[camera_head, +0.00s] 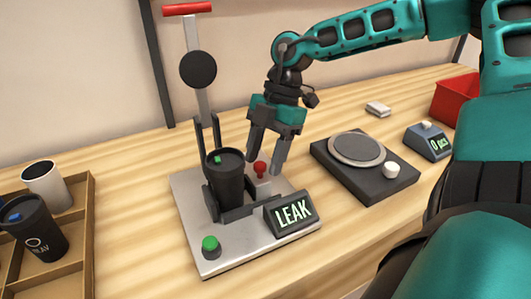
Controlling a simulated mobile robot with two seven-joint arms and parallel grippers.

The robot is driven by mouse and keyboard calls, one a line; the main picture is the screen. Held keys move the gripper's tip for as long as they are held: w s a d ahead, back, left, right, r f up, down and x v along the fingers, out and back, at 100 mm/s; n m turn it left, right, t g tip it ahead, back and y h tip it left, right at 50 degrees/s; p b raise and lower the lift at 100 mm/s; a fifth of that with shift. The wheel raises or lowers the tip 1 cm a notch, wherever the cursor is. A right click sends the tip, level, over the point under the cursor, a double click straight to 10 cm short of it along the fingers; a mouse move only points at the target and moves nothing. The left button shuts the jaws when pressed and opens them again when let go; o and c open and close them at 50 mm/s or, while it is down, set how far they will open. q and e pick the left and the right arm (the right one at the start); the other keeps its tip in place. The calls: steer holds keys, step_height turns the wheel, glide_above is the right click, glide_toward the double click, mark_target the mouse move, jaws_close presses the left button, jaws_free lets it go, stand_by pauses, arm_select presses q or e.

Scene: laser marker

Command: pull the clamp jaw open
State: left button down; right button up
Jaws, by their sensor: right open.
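A black cup (225,180) stands upright in a dark holder on a light grey metal fixture plate (203,262). A clamp jaw (262,187) with a red-topped knob (260,168) is at the cup's right side; the cup and a display partly hide it. I cannot tell if the jaw touches the cup. My right gripper (264,163) comes down from above with its fingers apart, one on each side of the red knob. No contact with the knob is clear. My left gripper is out of view.
A display (292,213) reading LEAK and a green button (210,243) sit on the plate. A red-handled lever (187,9) rises behind the cup. A wooden tray (88,232) with cups stands left. A round-topped device (352,147), a counter and a red bin (457,97) are right.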

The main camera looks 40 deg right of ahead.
steer(key=p+v, duration=0.2)
steer(key=v, duration=1.1)
